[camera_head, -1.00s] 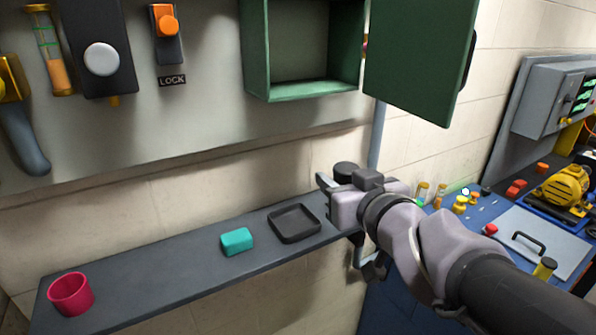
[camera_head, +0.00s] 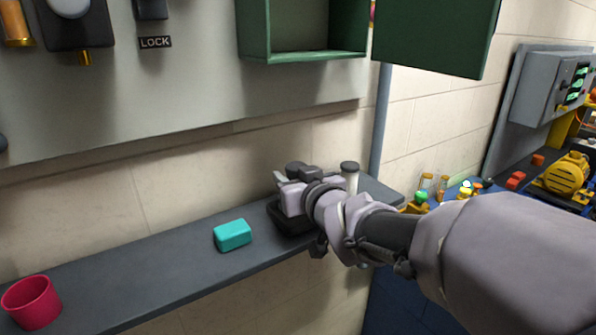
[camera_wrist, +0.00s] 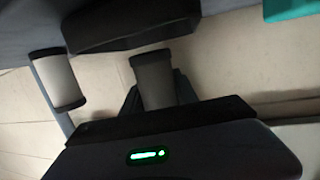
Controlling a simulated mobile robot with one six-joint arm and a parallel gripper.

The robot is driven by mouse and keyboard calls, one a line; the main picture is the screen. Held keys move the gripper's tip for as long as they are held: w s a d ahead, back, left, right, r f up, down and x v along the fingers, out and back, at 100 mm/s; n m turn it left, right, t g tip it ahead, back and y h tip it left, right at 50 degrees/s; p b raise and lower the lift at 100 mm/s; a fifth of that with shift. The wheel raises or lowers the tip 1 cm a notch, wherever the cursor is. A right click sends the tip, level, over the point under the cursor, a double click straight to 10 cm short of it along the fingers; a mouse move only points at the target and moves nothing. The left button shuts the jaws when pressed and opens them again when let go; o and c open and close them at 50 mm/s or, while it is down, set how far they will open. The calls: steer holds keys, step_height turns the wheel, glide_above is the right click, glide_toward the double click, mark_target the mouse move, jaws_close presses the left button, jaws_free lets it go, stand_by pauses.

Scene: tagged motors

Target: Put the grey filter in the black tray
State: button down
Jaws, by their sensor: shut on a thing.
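The tray also shows in the wrist view (camera_wrist: 120,38), just beyond the held filter. I cannot tell whether the filter touches the tray.
A second pale cylinder with a dark cap (camera_head: 350,178) stands on the shelf right of my gripper; it also shows in the wrist view (camera_wrist: 56,80). A teal block (camera_head: 233,236) lies left of the tray. A pink cup (camera_head: 31,301) stands at far left. Shelf between them is clear.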

step_height(320, 180, down, 3)
steer(key=shift+f+b, duration=0.1)
steer(key=shift+b, duration=0.4)
steer(key=shift+r, duration=0.2)
steer(key=shift+f, duration=0.15)
steer(key=c, duration=0.9)
jaws_free()
steer(key=shift+c, duration=0.2)
